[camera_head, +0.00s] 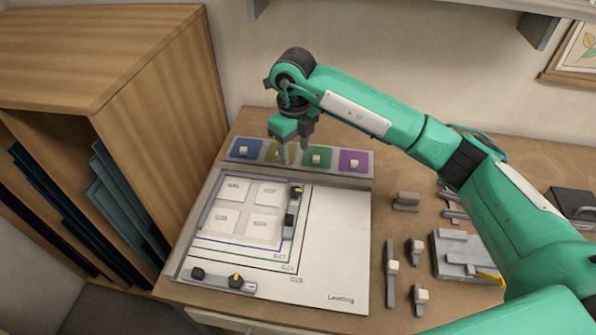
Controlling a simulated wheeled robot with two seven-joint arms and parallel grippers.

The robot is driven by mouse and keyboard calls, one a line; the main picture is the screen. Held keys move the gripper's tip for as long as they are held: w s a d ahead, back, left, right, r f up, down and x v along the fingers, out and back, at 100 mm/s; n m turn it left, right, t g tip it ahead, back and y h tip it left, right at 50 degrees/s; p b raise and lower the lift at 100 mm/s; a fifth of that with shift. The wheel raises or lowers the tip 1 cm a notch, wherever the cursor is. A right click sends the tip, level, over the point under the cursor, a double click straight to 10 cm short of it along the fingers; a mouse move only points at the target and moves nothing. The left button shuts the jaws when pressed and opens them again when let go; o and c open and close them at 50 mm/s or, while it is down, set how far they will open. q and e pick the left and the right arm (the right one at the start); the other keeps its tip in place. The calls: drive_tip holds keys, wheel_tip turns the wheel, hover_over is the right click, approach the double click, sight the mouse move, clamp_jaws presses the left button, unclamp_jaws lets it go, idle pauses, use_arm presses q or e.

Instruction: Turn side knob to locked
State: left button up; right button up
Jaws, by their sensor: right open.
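A white board (335,245) printed with nested outlines lies on the table and bears a square pale panel of several tiles (241,211). Along the panel's right side is a grey bar with a dark side knob (296,191) that has a yellow mark. A similar bar along the front bears another dark knob with a yellow mark (236,281). The marks are too small to read as locked or unlocked. My right gripper (294,150) is open and points down over the coloured strip behind the board, apart from the side knob. My left gripper is out of view.
A strip of blue, yellow, green and purple pads (355,161) with small white blocks runs behind the board. Small grey tools (391,268) and a grey block (450,250) lie at the right. A wooden cabinet (160,90) stands at the left. The board's right part is clear.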

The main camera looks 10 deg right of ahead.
drive_tip(key=p, duration=0.3)
hover_over(294, 189)
drive_tip(key=f, duration=0.5)
drive_tip(key=shift+s+f, duration=0.15)
drive_tip(key=shift+s, duration=0.05)
wheel_tip(294, 189, down, 7)
drive_tip(key=shift+w+f+p, duration=0.1)
drive_tip(key=shift+w+p, duration=0.05)
drive_tip(key=shift+p, duration=0.7)
drive_tip(key=shift+f, duration=0.2)
drive_tip(key=shift+d+f, duration=0.1)
drive_tip(key=shift+f, duration=0.15)
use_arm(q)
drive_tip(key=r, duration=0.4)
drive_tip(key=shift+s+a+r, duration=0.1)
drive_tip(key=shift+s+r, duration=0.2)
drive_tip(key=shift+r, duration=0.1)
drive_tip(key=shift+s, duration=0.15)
use_arm(e)
drive_tip(key=shift+c, duration=0.4)
